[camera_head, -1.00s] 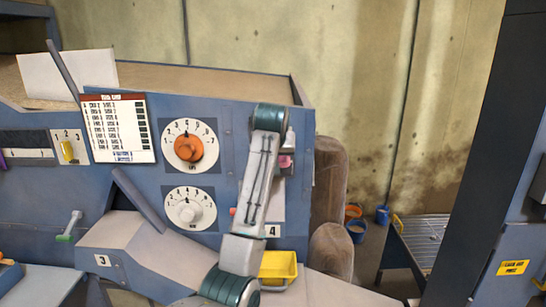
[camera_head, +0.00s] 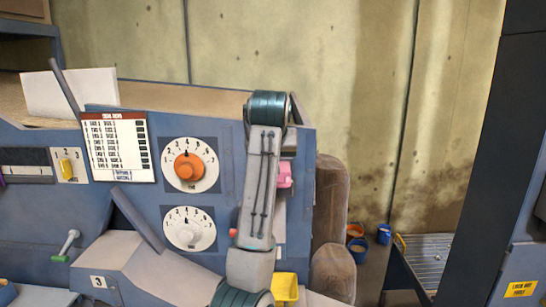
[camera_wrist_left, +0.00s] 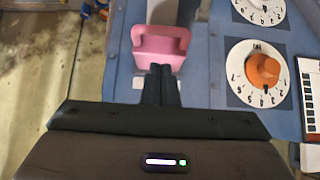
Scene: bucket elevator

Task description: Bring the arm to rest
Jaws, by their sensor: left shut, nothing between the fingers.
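My left arm (camera_head: 260,190) stands upright in front of the blue machine panel, its elbow joint at the top edge of the panel. The arm hides my left gripper in the head view. In the left wrist view my left gripper (camera_wrist_left: 160,68) is shut and empty, its tips by the lower edge of a pink piece (camera_wrist_left: 160,42). I cannot tell whether they touch. The pink piece also shows just right of the arm in the head view (camera_head: 285,175). My right gripper is in neither view.
The panel carries an orange-knobbed dial (camera_head: 189,165), a white-knobbed dial (camera_head: 188,228) and a printed chart (camera_head: 122,148). A dark post (camera_head: 490,150) stands at right. Floor buckets (camera_head: 357,247) stand behind.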

